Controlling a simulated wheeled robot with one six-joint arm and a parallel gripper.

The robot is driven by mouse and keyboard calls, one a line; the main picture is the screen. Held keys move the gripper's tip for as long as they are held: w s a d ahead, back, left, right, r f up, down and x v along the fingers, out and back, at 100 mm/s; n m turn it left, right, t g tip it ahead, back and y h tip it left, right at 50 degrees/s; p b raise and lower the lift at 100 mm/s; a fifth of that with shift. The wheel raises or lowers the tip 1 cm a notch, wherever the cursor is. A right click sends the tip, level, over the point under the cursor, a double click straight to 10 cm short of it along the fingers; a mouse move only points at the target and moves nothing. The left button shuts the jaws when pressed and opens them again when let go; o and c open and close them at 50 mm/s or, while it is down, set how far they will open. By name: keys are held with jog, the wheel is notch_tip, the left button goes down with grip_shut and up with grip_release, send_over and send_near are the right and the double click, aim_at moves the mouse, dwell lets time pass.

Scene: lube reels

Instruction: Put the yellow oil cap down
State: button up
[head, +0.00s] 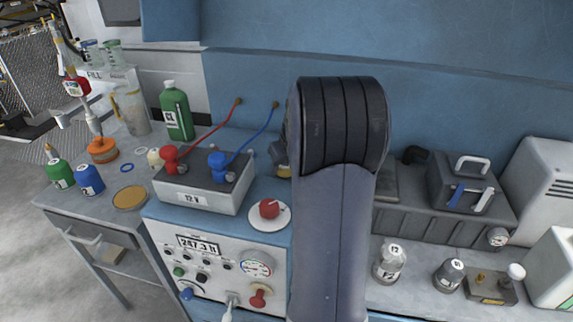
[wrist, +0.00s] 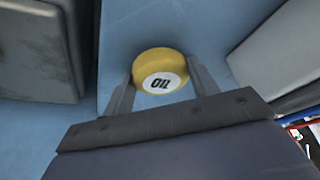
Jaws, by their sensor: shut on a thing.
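The yellow oil cap (wrist: 147,68) is a short round cap with a white "OIL" label, seen in the wrist view. My gripper (wrist: 160,76) is shut on it, with one finger on each side. A blue surface lies behind the cap; I cannot tell whether the cap touches it. In the head view a small yellow bit of the cap (head: 284,171) shows at the left edge of my arm. My arm hides most of the gripper there.
The 12 V box (head: 196,198) with red and blue clamps stands left of my arm. A red knob (head: 269,208) is in front. A dark grey case (head: 440,212) and several jars are at right. Bare blue top (head: 262,184) shows between box and arm.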

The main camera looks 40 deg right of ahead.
jog(key=o, duration=1)
jog(key=shift+f, duration=0.1)
jog(key=shift+r, duration=0.35)
jog(key=v, duration=1.1)
jog(key=shift+s+r+p, duration=0.15)
jog(key=shift+r+p, duration=0.15)
jog(key=shift+p, duration=0.05)
